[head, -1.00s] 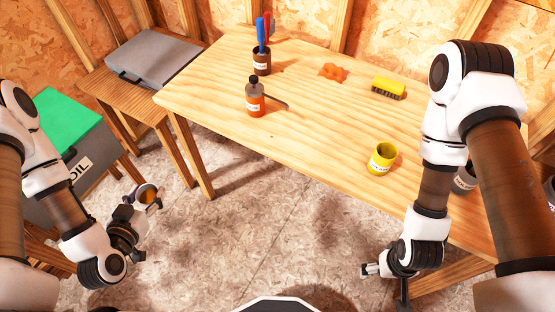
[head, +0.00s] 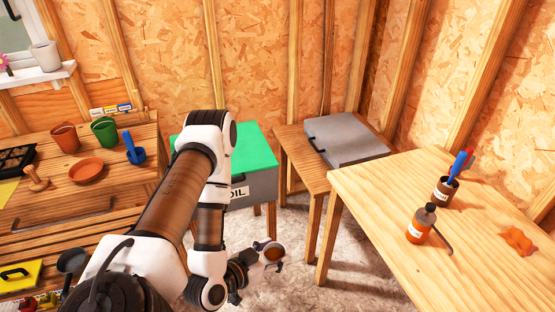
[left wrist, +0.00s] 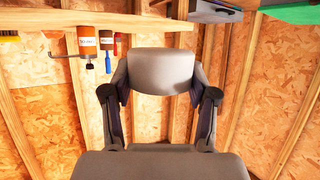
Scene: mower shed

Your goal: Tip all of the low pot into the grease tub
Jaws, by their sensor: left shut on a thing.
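My left gripper (head: 264,260) is shut on a low, pale pot (head: 272,252) above the floor, between the oil box and the right-hand table. Its mouth faces up and shows amber contents. In the left wrist view the pot (left wrist: 160,70) is a smooth pale-grey wall between both fingers. No tub that I can read as the grease tub shows now. My right gripper is out of view.
A grey box marked OIL with a green lid (head: 255,150) stands behind my left arm. A grey case (head: 346,138) lies on a side bench. The right table (head: 370,215) bears an orange bottle (head: 421,226) and a brush cup (head: 445,190). Garden pots (head: 104,131) stand left.

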